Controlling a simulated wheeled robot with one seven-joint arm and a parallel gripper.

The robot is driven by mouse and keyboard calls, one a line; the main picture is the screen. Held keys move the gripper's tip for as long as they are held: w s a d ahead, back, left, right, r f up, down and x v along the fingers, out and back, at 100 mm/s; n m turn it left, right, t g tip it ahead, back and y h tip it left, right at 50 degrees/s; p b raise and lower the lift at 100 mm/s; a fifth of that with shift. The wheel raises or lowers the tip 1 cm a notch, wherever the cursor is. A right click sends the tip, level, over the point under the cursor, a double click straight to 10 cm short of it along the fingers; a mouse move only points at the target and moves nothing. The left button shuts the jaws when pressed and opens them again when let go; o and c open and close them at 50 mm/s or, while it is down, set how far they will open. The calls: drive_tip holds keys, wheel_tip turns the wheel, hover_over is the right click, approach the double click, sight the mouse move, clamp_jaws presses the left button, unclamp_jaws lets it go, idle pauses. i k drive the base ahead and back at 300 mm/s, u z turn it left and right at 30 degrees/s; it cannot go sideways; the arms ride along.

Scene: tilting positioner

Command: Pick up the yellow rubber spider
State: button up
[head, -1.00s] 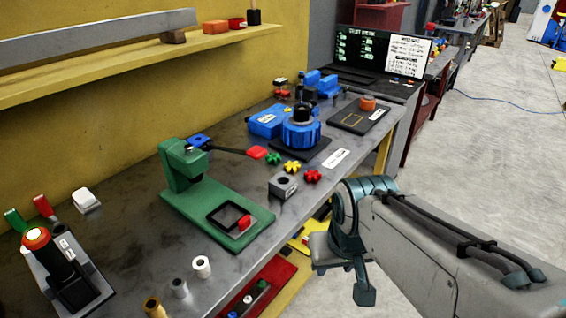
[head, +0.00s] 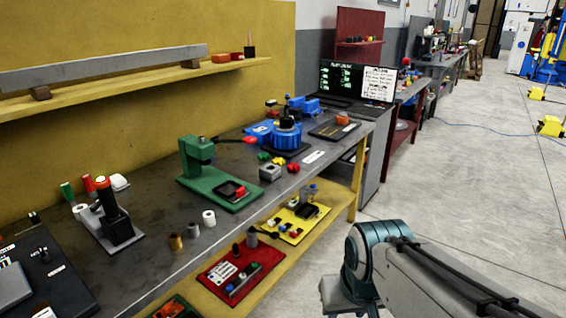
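The yellow rubber spider (head: 277,161) is a small star-shaped piece lying on the grey workbench (head: 150,213). It lies between a green spider (head: 264,156) and a red spider (head: 293,168), in front of the blue round positioner (head: 287,137). Nothing is touching it from above. My arm (head: 372,245) shows at the lower right, over the floor and clear of the bench. No gripper fingers can be made out in the head view.
A grey block with a hole (head: 270,173) stands just in front of the spiders. A green press (head: 205,175) stands to their left. A white label (head: 314,156) lies to their right. A yellow lower shelf (head: 325,222) holds trays. The floor at right is open.

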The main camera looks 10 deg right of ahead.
sight(278, 162)
drive_tip(key=z, duration=0.75)
drive_tip(key=i, duration=1.2)
drive_tip(key=z, duration=0.45)
drive_tip(key=i, duration=1.2)
drive_tip(key=u, duration=1.45)
drive_tip(key=i, duration=0.75)
drive_tip(key=u, duration=0.8)
